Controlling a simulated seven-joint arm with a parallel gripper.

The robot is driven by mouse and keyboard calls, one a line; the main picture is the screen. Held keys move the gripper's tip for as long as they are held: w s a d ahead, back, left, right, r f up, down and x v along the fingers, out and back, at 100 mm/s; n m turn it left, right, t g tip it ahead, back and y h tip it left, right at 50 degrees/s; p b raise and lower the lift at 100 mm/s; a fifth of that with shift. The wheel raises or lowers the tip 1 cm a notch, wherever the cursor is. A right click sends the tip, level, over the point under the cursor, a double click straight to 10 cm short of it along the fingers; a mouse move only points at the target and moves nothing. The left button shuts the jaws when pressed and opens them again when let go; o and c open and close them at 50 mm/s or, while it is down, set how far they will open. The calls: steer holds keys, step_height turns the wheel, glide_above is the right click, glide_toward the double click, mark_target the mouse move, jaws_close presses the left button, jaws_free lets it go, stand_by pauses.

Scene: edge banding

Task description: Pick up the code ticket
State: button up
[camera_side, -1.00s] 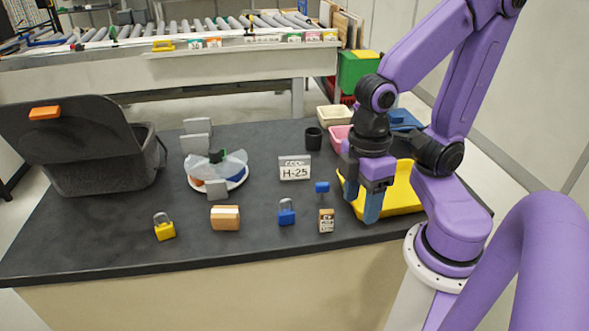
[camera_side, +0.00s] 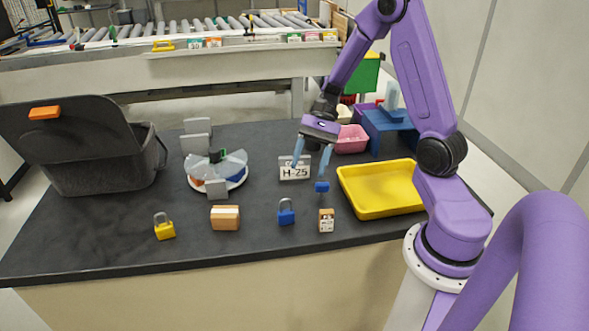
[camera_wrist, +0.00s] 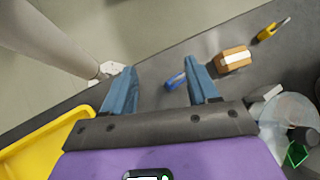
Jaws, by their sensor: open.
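A grey-and-white card reading H-25 (camera_side: 294,174), taken as the code ticket, stands upright on the dark table in the side view. My gripper (camera_side: 307,176) is open above the table there, its two blue fingers pointing down. The left finger overlaps the card's upper part in the picture; I cannot tell whether it touches. The right finger ends close to a small blue block (camera_side: 321,187). In the wrist view my open gripper (camera_wrist: 160,68) shows nothing held, and I cannot make out the card.
In front are a blue padlock (camera_side: 286,212), a small tan block with a printed label (camera_side: 326,220), a brown box (camera_side: 225,218) and a yellow padlock (camera_side: 164,227). A yellow tray (camera_side: 380,205) lies right. A divided round dish (camera_side: 217,173) and grey bin (camera_side: 95,168) stand left.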

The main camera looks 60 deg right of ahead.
steer(key=w+d+f+m+t+y, duration=0.1)
steer(key=w+d+f+m+t, duration=0.15)
steer(key=d+m, duration=0.35)
steer(key=w+d+f+m+t+y, duration=0.1)
steer(key=d+m+t, duration=0.25)
steer(key=d, duration=0.45)
steer(key=m+t+h, duration=0.2)
steer(key=m+t, duration=0.4)
glide_toward(302, 157)
steer(key=x, duration=1.2)
steer(key=shift+w+a+f, duration=0.1)
steer(key=shift+w, duration=0.15)
jaws_close()
